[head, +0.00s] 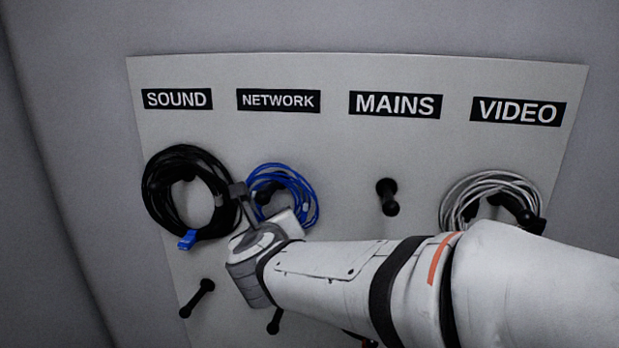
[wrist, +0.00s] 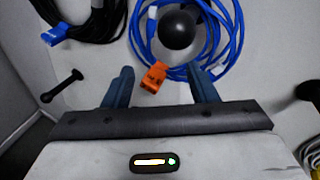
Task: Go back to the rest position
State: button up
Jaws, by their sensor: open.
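My gripper (wrist: 160,88) is open, with its two blue-grey fingers apart. In the wrist view the blue cable coil (wrist: 234,30) is just beyond the fingertips. Its orange tag (wrist: 154,77) shows between the fingers; I cannot tell whether anything touches. The coil hangs on a peg with a round black end (wrist: 178,30). In the head view my gripper (head: 240,192) is in front of the board, between the black coil and the blue coil (head: 312,190) under NETWORK. My wrist hides the lower part of the blue coil.
The pale board (head: 340,140) carries a black coil (head: 160,215) under SOUND and a grey-white coil (head: 455,195) under VIDEO, partly behind my arm. The MAINS peg (head: 387,196) is bare. A lower left peg (head: 197,298) is also bare and sticks out.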

jog(key=s+d+f+n+g+h, duration=0.1)
jog(key=s+d+f+n+g, duration=0.4)
jog(key=s+d+n, duration=0.4)
jog(key=s+d+f+n+g+h, duration=0.1)
jog(key=s+d+f+n+g, duration=0.5)
jog(key=d+n, duration=1)
jog(key=s+f+n, duration=0.2)
jog(key=s+n, duration=0.1)
jog(key=s, duration=0.1)
jog(key=shift+f+n, duration=0.3)
jog(key=shift+n, duration=0.1)
